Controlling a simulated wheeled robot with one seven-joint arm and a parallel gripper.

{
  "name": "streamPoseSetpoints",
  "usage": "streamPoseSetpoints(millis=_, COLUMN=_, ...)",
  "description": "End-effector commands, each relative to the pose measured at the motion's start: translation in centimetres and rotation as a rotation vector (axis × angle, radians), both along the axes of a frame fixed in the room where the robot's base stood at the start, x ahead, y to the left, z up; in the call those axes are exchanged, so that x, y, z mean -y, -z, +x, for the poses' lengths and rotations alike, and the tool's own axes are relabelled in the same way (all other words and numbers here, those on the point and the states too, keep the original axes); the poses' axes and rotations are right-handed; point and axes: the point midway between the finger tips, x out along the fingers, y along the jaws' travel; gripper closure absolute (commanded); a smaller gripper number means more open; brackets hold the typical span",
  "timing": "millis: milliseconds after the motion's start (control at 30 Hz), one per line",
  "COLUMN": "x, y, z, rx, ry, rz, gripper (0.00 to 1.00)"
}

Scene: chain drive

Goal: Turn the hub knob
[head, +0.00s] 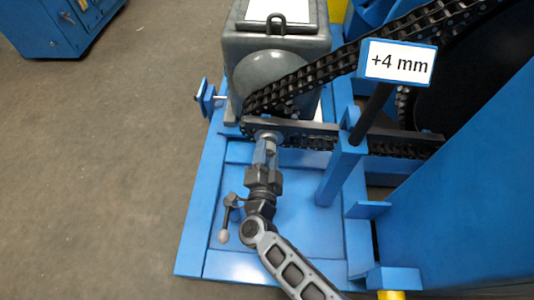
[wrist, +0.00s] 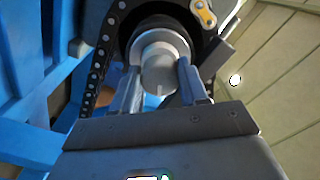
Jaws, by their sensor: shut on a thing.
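The hub knob (wrist: 159,72) is a light grey cylinder with a wider flange behind it. It sits in front of the dark sprocket hub in the wrist view. My gripper (wrist: 159,78) has one finger on each side of the knob and is shut on it. In the head view my gripper (head: 266,147) reaches up to the knob (head: 268,135) at the lower front of the motor. The fingers cover part of the knob there.
A black chain (head: 325,68) runs from the hub up to the right. A grey motor (head: 275,48) is behind. A dark lever (head: 226,215) is at left. Open floor (head: 110,170) lies left.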

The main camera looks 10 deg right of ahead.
Motion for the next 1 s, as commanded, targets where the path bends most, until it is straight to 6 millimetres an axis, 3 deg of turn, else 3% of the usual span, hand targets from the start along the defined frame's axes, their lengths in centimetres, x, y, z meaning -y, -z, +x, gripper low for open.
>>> streamPoseSetpoints(millis=1000, x=-0.14, y=0.16, z=0.09, rx=0.182, ry=-0.004, rz=0.950, gripper=0.87)
